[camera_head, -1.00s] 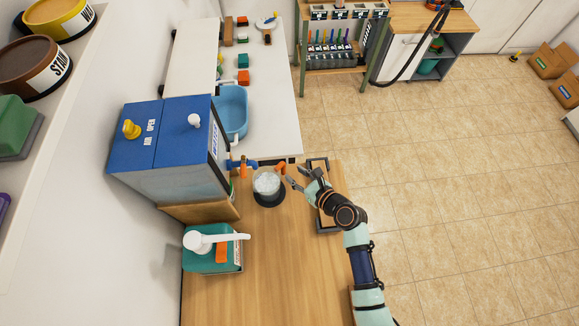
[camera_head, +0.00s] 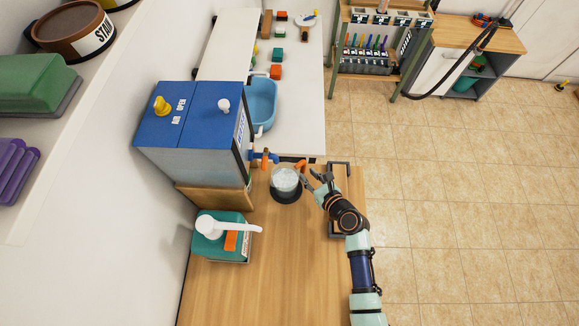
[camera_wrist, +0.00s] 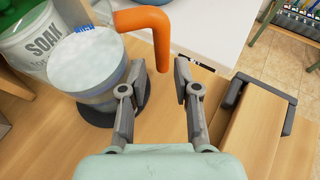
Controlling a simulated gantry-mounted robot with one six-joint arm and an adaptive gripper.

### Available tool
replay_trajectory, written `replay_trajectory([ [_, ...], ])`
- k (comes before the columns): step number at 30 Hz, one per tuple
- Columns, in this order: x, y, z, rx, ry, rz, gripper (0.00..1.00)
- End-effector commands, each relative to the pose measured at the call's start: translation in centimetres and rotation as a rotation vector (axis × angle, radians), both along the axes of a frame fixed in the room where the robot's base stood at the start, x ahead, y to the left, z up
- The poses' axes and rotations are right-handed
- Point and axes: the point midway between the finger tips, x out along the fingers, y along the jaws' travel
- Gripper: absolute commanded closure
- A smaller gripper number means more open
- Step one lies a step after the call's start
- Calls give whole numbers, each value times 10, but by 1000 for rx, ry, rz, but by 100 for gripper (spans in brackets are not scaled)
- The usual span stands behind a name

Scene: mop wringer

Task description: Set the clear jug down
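The clear jug (camera_head: 286,181) stands upright on a dark round base (camera_head: 284,197) on the wooden counter, with whitish contents. Its orange handle (camera_head: 300,164) sticks out on the far right side. In the wrist view the jug (camera_wrist: 88,65) is at the left and its handle (camera_wrist: 150,22) bends down toward the gap between my fingers. My gripper (camera_head: 317,177) is open and empty, just right of the jug. Its two fingers also show spread apart in the wrist view (camera_wrist: 160,75). I cannot tell whether a finger touches the handle.
A blue-topped dispenser (camera_head: 190,120) with a tap stands left of the jug. A teal pump bottle (camera_head: 220,238) stands nearer. A blue basin (camera_head: 262,100) is behind. The front counter is clear.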

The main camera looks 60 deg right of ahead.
Motion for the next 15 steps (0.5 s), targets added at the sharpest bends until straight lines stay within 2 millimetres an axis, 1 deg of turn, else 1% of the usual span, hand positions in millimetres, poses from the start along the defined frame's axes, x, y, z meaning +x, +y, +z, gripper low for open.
replay_trajectory([
  [6, 29, -22, -12, -1, -1, 2, 69],
  [8, 35, -25, -15, 0, 0, 2, 69],
  [10, 38, -27, -16, 0, 0, 1, 69],
  [15, 38, -27, -16, 0, 0, 0, 69],
])
